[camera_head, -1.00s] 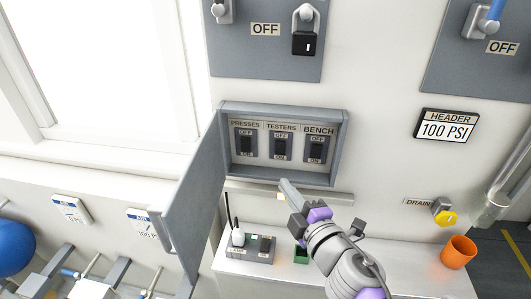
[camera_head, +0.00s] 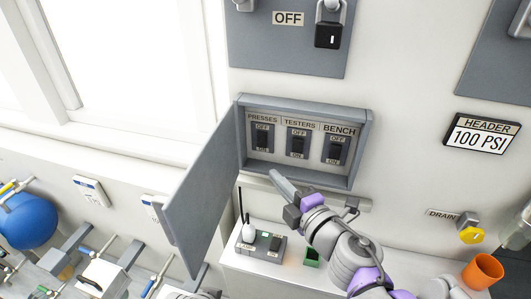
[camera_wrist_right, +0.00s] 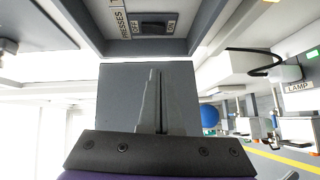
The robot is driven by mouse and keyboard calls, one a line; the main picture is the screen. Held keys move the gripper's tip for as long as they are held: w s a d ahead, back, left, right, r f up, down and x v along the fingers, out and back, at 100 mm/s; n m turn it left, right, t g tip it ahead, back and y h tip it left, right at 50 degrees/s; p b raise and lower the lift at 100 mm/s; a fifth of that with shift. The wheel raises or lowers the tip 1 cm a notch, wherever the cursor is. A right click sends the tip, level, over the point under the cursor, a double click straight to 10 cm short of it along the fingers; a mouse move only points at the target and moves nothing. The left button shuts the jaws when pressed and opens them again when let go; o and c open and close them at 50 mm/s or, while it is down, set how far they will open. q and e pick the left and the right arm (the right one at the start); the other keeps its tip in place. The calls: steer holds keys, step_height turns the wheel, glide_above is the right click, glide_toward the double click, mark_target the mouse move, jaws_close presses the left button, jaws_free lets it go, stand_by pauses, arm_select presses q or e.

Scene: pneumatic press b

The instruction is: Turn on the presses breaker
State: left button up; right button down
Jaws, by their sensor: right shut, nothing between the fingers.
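The grey breaker box (camera_head: 365,140) hangs on the wall with its door (camera_head: 205,190) swung open to the left. Inside are three dark switches labelled PRESSES, TESTERS and BENCH. The presses breaker (camera_head: 262,138) is the leftmost, between an OFF label above and an ON label below. In the right wrist view the presses breaker (camera_wrist_right: 153,28) shows sideways near the top. My right gripper (camera_head: 276,176) is shut and empty, its tips just below the box's lower edge, under the presses and testers switches. It also shows in the right wrist view (camera_wrist_right: 158,75). My left gripper is not seen.
A padlock (camera_head: 328,35) hangs on the OFF panel above. The open door stands left of my right gripper.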

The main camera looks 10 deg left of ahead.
mark_target(258, 147)
steer(key=w+a, duration=0.1)
steer(key=w, duration=0.2)
steer(key=w+a, duration=0.2)
steer(key=w, duration=0.1)
steer(key=w+a+f, duration=0.1)
steer(key=w+a, duration=0.1)
steer(key=w, duration=0.1)
steer(key=shift+w+a+f+p, duration=0.1)
steer(key=shift+w+p, duration=0.2)
steer(key=shift+w, duration=0.1)
steer(key=shift+w+f, duration=0.15)
steer(key=shift+w, duration=0.15)
steer(key=shift+s, duration=0.1)
